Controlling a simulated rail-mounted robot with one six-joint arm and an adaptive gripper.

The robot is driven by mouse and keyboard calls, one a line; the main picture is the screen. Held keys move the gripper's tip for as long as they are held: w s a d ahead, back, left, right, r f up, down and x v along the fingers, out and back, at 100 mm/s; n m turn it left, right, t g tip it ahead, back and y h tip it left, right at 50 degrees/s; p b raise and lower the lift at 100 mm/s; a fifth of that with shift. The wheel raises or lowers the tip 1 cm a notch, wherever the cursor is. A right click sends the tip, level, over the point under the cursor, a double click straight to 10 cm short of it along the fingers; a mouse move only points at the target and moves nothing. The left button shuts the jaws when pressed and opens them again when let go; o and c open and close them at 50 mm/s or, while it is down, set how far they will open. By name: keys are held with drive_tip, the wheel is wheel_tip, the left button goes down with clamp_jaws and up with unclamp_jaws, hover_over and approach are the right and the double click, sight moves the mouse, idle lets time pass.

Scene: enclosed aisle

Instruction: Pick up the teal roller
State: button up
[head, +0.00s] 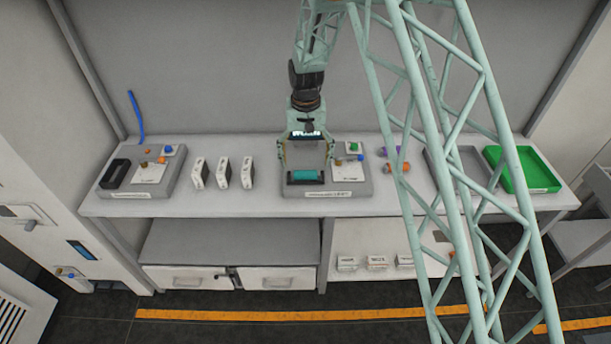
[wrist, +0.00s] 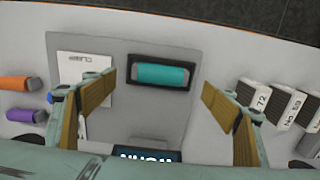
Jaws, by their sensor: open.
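The teal roller (head: 305,175) lies on its side in a black-rimmed slot on a grey station plate (head: 343,187) on the shelf. In the wrist view the teal roller (wrist: 160,75) lies crosswise, whole and unobstructed. My gripper (head: 307,160) hangs over the slot, pointing down. In the wrist view my gripper (wrist: 159,90) has its tan finger pads wide apart, one to each side of the roller's span. The fingers appear apart from the roller, and nothing is between them.
A white card (wrist: 85,72) lies beside the slot. Orange and purple rollers (head: 390,165) lie to the right, near a green tray (head: 517,170). White numbered blocks (head: 222,172) stand to the left, before another grey station (head: 142,172) with an empty black slot.

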sight(305, 171)
drive_tip(key=shift+f+p, duration=0.65)
drive_tip(key=shift+f, duration=1.95)
drive_tip(key=c, duration=1.1)
drive_tip(key=shift+o, duration=0.2)
drive_tip(key=shift+r, duration=0.25)
drive_tip(key=shift+r+b, duration=0.45)
drive_tip(key=shift+r, duration=1)
drive_tip(key=shift+s+r, duration=0.1)
drive_tip(key=shift+s, duration=0.05)
drive_tip(key=s+d+r+b, duration=0.1)
drive_tip(key=s+d, duration=0.3)
drive_tip(key=s, duration=1)
drive_tip(key=shift+s+d+r+b, duration=0.2)
drive_tip(key=shift+s+d+b, duration=0.2)
drive_tip(key=shift+b, duration=0.5)
